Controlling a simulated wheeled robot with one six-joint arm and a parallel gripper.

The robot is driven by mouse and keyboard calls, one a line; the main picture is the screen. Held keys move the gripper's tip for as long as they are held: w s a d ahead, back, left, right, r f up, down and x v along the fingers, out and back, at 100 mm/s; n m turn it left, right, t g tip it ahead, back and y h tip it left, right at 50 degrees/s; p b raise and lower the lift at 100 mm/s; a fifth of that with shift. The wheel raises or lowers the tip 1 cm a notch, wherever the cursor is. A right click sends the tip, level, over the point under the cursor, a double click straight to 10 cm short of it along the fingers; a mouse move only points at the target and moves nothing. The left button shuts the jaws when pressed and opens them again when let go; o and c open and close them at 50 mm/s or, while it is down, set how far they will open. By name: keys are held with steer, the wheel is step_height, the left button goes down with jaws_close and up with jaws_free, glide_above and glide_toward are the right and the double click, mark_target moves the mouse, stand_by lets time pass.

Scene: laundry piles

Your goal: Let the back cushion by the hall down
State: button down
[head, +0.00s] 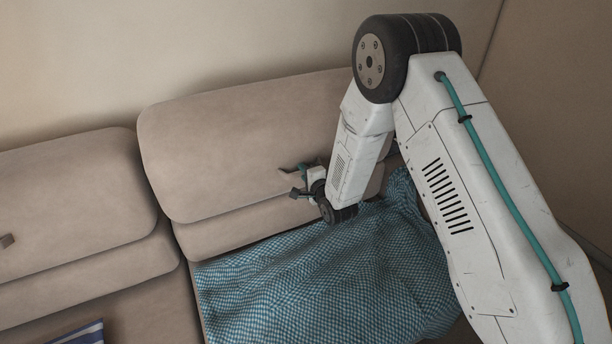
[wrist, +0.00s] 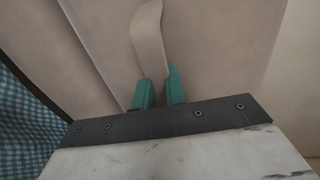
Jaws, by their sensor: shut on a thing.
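A beige back cushion (head: 225,150) leans against the sofa back in the head view, with my arm in front of its right part. My gripper (head: 298,181) is at the lower right of this cushion's front. In the wrist view my gripper (wrist: 160,88) has its teal fingers closed on a beige strap (wrist: 148,35), which stands up from between them. Beige upholstery (wrist: 220,50) fills the view behind the strap. Where the strap joins the cushion is not clear.
A second back cushion (head: 70,195) stands at the left, with a small brown tab (head: 6,241). A blue checked cloth (head: 320,275) covers the seat under my arm; it also shows in the wrist view (wrist: 25,125). A striped item (head: 80,334) lies at the bottom left.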

mark_target(298, 161)
steer(key=shift+w+a+r, duration=0.15)
steer(key=shift+w+a, duration=0.15)
steer(key=shift+w, duration=0.4)
steer(key=shift+w+a+r, duration=0.1)
steer(key=shift+w+a, duration=0.15)
steer(key=shift+w, duration=0.5)
steer(key=shift+w+a+r, duration=0.15)
steer(key=shift+w+a, duration=0.15)
steer(key=shift+w, duration=0.4)
steer(key=c, duration=1.4)
jaws_free()
steer(key=shift+r, duration=0.15)
steer(key=v, duration=0.9)
